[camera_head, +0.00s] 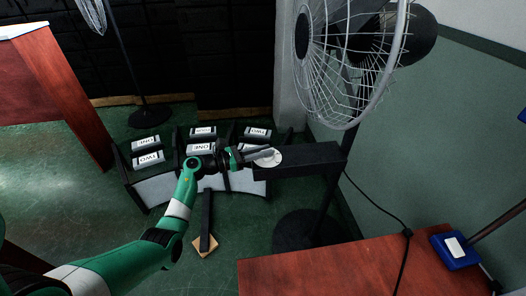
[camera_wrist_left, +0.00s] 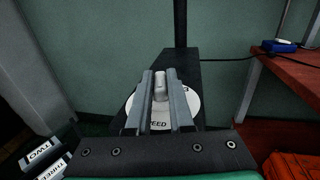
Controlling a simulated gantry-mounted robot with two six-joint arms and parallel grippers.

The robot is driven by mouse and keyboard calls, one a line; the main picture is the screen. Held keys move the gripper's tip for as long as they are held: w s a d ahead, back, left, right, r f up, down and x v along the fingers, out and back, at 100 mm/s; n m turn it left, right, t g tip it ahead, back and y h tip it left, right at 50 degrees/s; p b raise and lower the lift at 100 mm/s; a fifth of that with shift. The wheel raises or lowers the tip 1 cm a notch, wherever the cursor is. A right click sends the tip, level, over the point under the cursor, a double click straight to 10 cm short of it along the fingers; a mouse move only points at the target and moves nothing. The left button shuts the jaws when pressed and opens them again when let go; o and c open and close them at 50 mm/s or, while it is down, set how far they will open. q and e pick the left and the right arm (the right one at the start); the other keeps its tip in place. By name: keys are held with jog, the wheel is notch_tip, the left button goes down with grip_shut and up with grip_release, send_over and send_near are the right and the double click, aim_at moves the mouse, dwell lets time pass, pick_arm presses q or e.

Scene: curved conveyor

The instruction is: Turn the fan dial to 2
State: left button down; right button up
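The fan's dial is a white disc (camera_head: 268,159) on top of a black box arm (camera_head: 310,160) that sticks out from the fan's pole. In the left wrist view the disc (camera_wrist_left: 188,105) carries the letters "PEED" and a grey raised knob (camera_wrist_left: 160,88). My left gripper (camera_head: 266,153) is over the disc. In the wrist view its two grey fingers (camera_wrist_left: 159,95) stand apart, one on each side of the knob. Whether they touch it I cannot tell. The dial's numbers are hidden or too small to read. My right gripper is not in view.
The fan's wire cage (camera_head: 355,55) rises above the box, on a round black base (camera_head: 300,230). Number blocks (camera_head: 203,132) sit on a curved stand below. A red table (camera_head: 330,275) with a blue device (camera_head: 455,250) is at the front right.

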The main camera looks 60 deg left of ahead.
pick_arm(q)
jog(key=h+b, duration=0.1)
jog(key=b, duration=0.1)
jog(key=f+m+h+b, duration=0.1)
jog(key=b, duration=0.1)
jog(key=shift+a+b, duration=0.25)
jog(key=shift+b, duration=0.05)
jog(key=m+h, duration=0.1)
jog(key=m+g+h+b, duration=0.1)
jog(key=shift+r+h, duration=0.3)
jog(key=shift+r, duration=0.15)
jog(key=c, duration=0.8)
grip_release()
jog(key=shift+s+a+r, duration=0.15)
jog(key=shift+s+a, duration=0.05)
jog(key=shift+s, duration=0.2)
jog(key=p+v, duration=0.2)
jog(key=v, duration=0.8)
jog(key=shift+s, duration=0.3)
